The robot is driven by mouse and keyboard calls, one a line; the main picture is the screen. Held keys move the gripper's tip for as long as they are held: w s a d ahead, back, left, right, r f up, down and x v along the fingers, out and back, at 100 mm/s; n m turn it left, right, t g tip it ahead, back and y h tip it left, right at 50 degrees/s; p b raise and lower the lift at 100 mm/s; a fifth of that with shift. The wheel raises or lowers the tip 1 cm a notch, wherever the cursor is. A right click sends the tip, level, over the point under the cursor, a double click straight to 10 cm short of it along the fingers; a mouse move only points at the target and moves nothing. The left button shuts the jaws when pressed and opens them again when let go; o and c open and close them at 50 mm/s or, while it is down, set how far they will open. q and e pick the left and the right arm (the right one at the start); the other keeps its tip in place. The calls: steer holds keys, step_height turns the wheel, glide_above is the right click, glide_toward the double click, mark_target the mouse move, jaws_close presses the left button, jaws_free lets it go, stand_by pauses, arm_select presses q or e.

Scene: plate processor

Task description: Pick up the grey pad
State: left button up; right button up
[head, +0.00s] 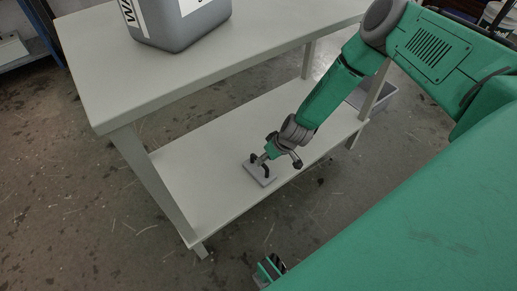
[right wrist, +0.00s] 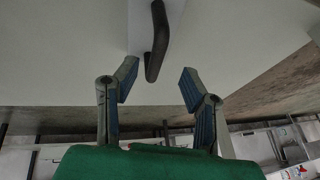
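The grey pad (head: 262,180) is a small flat light-grey plate with a dark curved handle, lying on the lower shelf near its front edge. My right gripper (head: 260,164) is right at the pad in the head view. In the right wrist view my right gripper (right wrist: 158,88) is open, its blue-lined fingers apart. The dark handle (right wrist: 156,42) stands ahead of the gap between the fingers and is not clamped. The pad's plate is hard to tell from the pale shelf there.
The pale table (head: 110,85) has its top above the lower shelf (head: 195,185), with legs at the corners. A grey canister (head: 185,25) stands on the tabletop. The shelf left of the pad is clear.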

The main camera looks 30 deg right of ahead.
steer(key=x, duration=0.1)
steer(key=b+x, duration=0.1)
steer(key=x, duration=0.1)
steer(key=b+x, duration=0.1)
steer(key=shift+s+d+f, duration=0.15)
steer(key=shift+d+f, duration=0.2)
steer(key=shift+a+f+b, duration=0.15)
steer(key=shift+f+b, duration=0.1)
steer(key=shift+b, duration=0.15)
steer(key=shift+a+r, duration=0.1)
steer(key=shift+r, duration=0.05)
steer(key=shift+c, duration=1.3)
jaws_close()
step_height(320, 180, up, 10)
steer(key=p, duration=0.5)
